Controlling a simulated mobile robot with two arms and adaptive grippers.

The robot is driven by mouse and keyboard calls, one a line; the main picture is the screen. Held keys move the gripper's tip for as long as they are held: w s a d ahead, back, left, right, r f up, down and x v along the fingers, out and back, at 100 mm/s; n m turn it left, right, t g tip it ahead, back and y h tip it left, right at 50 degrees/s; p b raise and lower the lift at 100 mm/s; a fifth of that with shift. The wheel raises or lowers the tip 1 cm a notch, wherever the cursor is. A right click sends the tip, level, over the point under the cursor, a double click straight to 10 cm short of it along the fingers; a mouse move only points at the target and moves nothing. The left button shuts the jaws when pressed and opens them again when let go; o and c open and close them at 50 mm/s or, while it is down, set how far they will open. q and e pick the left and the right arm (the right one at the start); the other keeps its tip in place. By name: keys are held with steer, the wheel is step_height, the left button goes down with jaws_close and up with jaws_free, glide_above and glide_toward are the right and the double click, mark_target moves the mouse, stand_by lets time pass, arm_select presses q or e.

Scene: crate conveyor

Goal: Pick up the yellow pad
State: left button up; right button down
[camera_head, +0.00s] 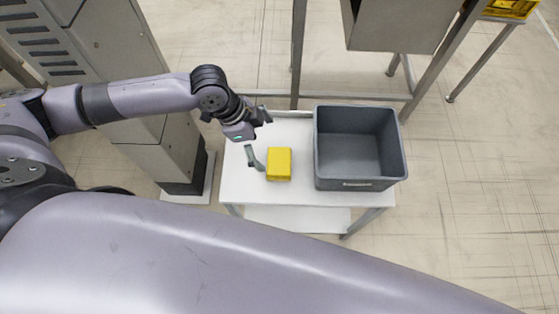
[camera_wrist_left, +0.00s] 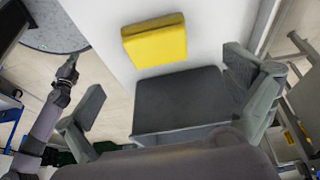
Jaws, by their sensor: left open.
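The yellow pad (camera_head: 279,164) is a small block lying on the white table (camera_head: 295,197), left of the grey crate. It also shows in the left wrist view (camera_wrist_left: 155,42), at the upper middle, beyond the fingers. My left gripper (camera_head: 259,136) is open and empty, just left of the pad. Its lower finger is close to the pad's left edge; I cannot tell whether they touch.
The grey crate (camera_head: 400,160) stands on the right half of the table and looks empty. A grey metal cabinet (camera_head: 130,60) stands left of the table. A metal frame (camera_head: 298,60) rises behind it. A bare strip of table lies between pad and crate.

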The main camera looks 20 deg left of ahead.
mark_target(278, 161)
arm_select(q)
steer(key=x, duration=0.4)
steer(key=shift+w+d+f, duration=0.1)
steer(key=shift+d+f, duration=0.1)
steer(key=shift+f, duration=0.05)
steer(key=shift+d+f, duration=0.1)
steer(key=shift+f, duration=0.15)
steer(key=x, duration=0.4)
steer(key=shift+s+d+f, duration=0.15)
steer(key=shift+s+d, duration=0.05)
steer(key=shift+d, duration=0.05)
steer(key=shift+f, duration=0.15)
arm_select(e)
steer(key=shift+w+f, duration=0.25)
steer(key=shift+w, duration=0.95)
arm_select(q)
steer(key=shift+c, duration=0.4)
steer(key=c, duration=1.1)
arm_select(e)
steer(key=shift+w, duration=0.35)
